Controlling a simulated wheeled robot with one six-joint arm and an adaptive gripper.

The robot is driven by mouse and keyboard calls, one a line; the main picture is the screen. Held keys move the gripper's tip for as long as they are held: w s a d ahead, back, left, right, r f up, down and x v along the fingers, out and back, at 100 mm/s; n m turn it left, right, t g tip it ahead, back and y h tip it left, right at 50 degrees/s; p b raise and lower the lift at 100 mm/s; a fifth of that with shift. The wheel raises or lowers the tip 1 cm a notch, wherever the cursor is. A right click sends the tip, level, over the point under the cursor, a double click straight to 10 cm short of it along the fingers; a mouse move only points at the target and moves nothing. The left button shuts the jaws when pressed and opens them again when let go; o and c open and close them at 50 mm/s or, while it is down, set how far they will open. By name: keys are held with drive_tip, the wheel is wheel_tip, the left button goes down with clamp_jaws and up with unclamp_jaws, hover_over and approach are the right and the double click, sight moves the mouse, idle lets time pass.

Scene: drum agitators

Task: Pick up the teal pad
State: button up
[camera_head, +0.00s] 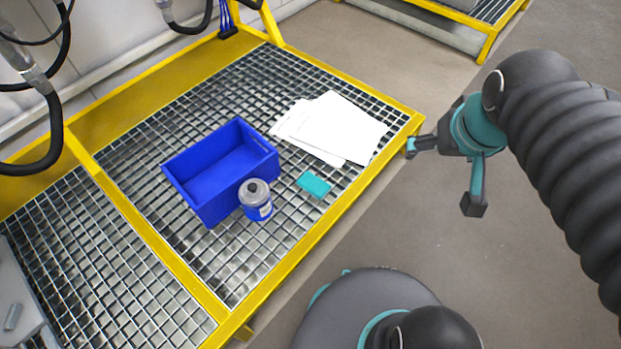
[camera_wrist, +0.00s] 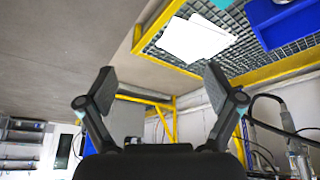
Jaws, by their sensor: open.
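In the wrist view a bit of teal at the top edge (camera_wrist: 222,3) appears to be the pad, mostly cut off. My gripper (camera_head: 441,175) is open and empty, to the right of the pad and beyond the yellow edge of the bench. In the wrist view the two fingers of my gripper (camera_wrist: 160,90) stand wide apart with nothing between them.
A blue bin (camera_head: 180,193) stands left of the pad. White papers (camera_head: 335,128) lie behind the pad. The yellow frame (camera_head: 330,215) edges the grating. Black hoses (camera_head: 52,130) hang at the left.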

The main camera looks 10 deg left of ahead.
drive_tip(key=w+a+f+n+g, duration=0.2)
drive_tip(key=w+a+f+n, duration=0.25)
drive_tip(key=w+a, duration=0.4)
drive_tip(key=n+g+p, duration=0.2)
drive_tip(key=n+g, duration=0.1)
drive_tip(key=n, duration=0.3)
hover_over(313, 183)
wheel_tip(313, 183, down, 24)
drive_tip(key=f, duration=0.7)
drive_tip(key=shift+s+a+f, duration=0.15)
drive_tip(key=shift+s+f, duration=0.05)
drive_tip(key=shift+f, duration=0.1)
drive_tip(key=shift+w+f, duration=0.2)
drive_tip(key=shift+f, duration=3.1)
drive_tip(key=c, duration=1)
